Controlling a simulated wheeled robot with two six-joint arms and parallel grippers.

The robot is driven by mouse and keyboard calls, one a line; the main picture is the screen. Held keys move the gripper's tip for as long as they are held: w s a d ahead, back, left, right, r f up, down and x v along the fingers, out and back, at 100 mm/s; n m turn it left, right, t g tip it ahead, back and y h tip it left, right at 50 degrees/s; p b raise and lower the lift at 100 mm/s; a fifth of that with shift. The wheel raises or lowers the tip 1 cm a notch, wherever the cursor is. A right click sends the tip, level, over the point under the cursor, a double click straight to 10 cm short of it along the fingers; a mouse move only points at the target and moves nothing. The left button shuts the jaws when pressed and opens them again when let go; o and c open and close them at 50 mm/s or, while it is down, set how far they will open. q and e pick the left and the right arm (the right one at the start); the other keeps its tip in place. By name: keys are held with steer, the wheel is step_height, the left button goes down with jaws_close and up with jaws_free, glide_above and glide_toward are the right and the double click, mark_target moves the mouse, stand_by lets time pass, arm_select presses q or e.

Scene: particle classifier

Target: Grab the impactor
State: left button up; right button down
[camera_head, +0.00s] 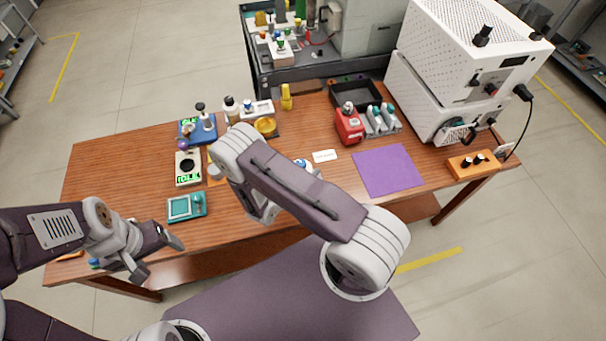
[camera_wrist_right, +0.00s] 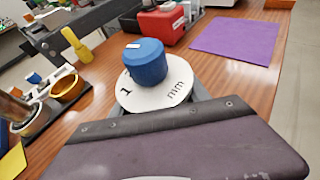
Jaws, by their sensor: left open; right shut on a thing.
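The impactor, a white disc (camera_wrist_right: 155,93) marked "1 mm" with a blue knob (camera_wrist_right: 145,62) on top, is just ahead of my right gripper (camera_wrist_right: 158,103) in the right wrist view. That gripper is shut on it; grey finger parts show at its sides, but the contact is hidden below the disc. In the head view, a small blue and white part (camera_head: 301,164) shows behind my right arm, which hides most of that spot. My left gripper (camera_head: 160,258) is open and empty over the table's front left edge.
On the wooden table (camera_head: 110,170) stand a scale (camera_head: 188,168), a teal device (camera_head: 187,206), a yellow bowl (camera_head: 265,126), a red container (camera_head: 349,125), a purple mat (camera_head: 388,171) and an orange box (camera_head: 473,164). A white machine (camera_head: 440,90) fills the back right.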

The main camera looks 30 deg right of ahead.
steer(key=shift+r, duration=0.55)
step_height(320, 180, up, 3)
steer(key=shift+w+f, duration=0.1)
steer(key=shift+f, duration=0.1)
steer(key=s+d+r, duration=0.7)
steer(key=d, duration=0.2)
steer(key=shift+d+r, duration=0.2)
steer(key=shift+s, duration=0.1)
